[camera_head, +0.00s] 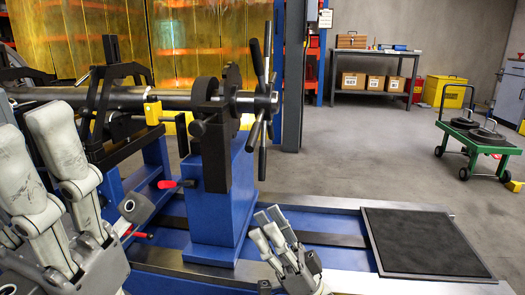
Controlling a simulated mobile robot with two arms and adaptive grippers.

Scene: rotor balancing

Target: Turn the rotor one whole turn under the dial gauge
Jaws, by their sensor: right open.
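The rotor's steel shaft (150,98) lies level across the left, carried by a dark stand on a blue pedestal (216,200). Dark discs and a spoked wheel (262,90) are at its right end. A small yellow-bodied device (153,112) is at the shaft; I cannot tell whether it is the dial gauge, and no dial face shows. My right gripper (271,222) is low at the bottom centre, fingers up, open and empty, below and apart from the wheel. My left gripper (40,135) is large at the left edge, in front of the machine; its finger gap is unclear.
Red-handled levers (176,184) stick out beside the pedestal. A dark mat (425,243) lies on the machine bed at right. A green cart (470,138), a bench with boxes (376,55) and a yellow bin (446,91) stand behind. The floor between is clear.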

